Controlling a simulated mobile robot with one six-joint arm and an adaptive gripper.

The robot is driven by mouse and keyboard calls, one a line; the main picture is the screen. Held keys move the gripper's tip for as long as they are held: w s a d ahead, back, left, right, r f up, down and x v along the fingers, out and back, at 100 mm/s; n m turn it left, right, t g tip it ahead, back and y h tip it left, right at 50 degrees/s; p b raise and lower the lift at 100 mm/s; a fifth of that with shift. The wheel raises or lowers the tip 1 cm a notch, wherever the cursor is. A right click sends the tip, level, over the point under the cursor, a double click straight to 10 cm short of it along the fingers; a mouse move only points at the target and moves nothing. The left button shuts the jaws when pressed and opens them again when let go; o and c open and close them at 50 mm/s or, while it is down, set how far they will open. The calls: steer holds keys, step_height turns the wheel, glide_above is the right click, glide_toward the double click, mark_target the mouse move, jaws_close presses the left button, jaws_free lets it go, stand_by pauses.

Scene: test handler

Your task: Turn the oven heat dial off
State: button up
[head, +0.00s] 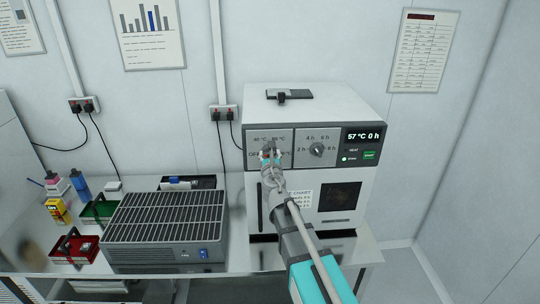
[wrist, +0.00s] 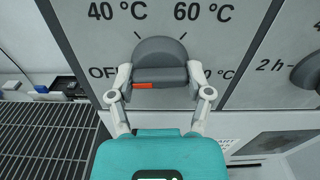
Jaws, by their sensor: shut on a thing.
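The oven (head: 355,195) is a white box with a grey control panel, standing on the bench. Its grey heat dial (wrist: 160,50) is at the panel's left, marked OFF, 40 °C, 60 °C and a partly hidden °C label. The dial's grip bar lies level across it, with an orange mark on its left half, on the OFF side. My gripper (wrist: 160,76) is shut on the dial, one finger at each end of the bar. In the head view my gripper (head: 271,158) covers most of the dial.
The timer dial (head: 316,149) is just right of the heat dial. The display (head: 364,135) reads 57 °C 0 h, above a green light and green button. A grey grille-topped unit (head: 165,218) stands left of the oven. Red and green trays and bottles are further left.

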steer(key=shift+n, duration=1.1)
steer(key=o, duration=1.2)
steer(key=shift+c, duration=0.2)
steer(key=shift+s, duration=0.1)
steer(key=s, duration=1.1)
steer(key=shift+s+d, duration=0.2)
steer(key=shift+s, duration=0.15)
